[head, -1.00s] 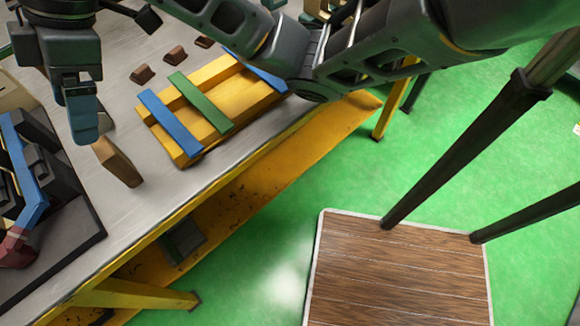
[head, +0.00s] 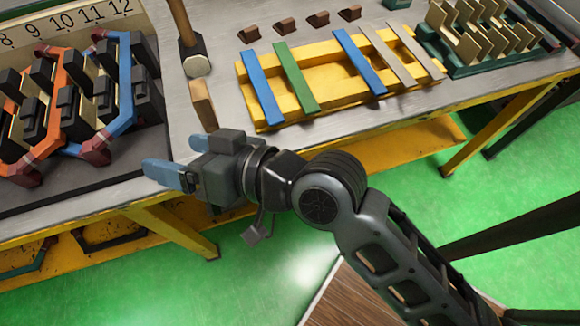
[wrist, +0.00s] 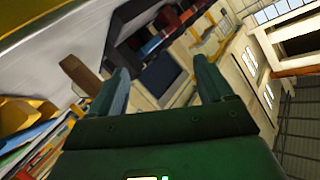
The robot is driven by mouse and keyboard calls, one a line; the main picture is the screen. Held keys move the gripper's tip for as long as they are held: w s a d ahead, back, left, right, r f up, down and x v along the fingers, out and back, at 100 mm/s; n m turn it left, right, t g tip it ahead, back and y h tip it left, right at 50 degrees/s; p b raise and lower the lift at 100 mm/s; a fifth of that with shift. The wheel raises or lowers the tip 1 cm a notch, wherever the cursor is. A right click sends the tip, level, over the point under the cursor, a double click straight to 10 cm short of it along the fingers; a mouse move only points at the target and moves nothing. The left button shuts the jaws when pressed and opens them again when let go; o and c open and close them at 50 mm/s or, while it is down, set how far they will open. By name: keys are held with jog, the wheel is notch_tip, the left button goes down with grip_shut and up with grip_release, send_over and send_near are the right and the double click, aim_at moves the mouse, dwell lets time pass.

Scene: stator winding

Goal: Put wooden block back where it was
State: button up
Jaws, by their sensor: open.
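The wooden block (head: 203,105) is light brown and stands on the metal table, just in front of the hammer and left of the yellow rack. My gripper (head: 160,175) is in front of the block and to its left, by the table's front edge, with its blue fingers pointing left. It is apart from the block. In the wrist view my gripper (wrist: 163,78) has its two fingers spread with nothing between them. A brown block, likely the same one, shows left of the fingers in the wrist view (wrist: 82,75).
The yellow rack (head: 330,108) holds blue, green and tan strips. The hammer (head: 192,55) stands behind the block. A black fixture with orange and blue coils (head: 80,95) is at the left. A green stand with tan plates (head: 480,45) is at the right. Several small brown pieces lie behind the rack.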

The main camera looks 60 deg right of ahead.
jog(key=s+d+n+h, duration=0.1)
jog(key=s+d, duration=0.4)
jog(key=s, duration=0.7)
jog(key=s+d+n+h, duration=0.2)
jog(key=s+d, duration=0.3)
jog(key=s, duration=0.8)
jog(key=shift+s+f+h, duration=0.2)
jog(key=shift+f+h, duration=0.25)
jog(key=shift+h, duration=0.05)
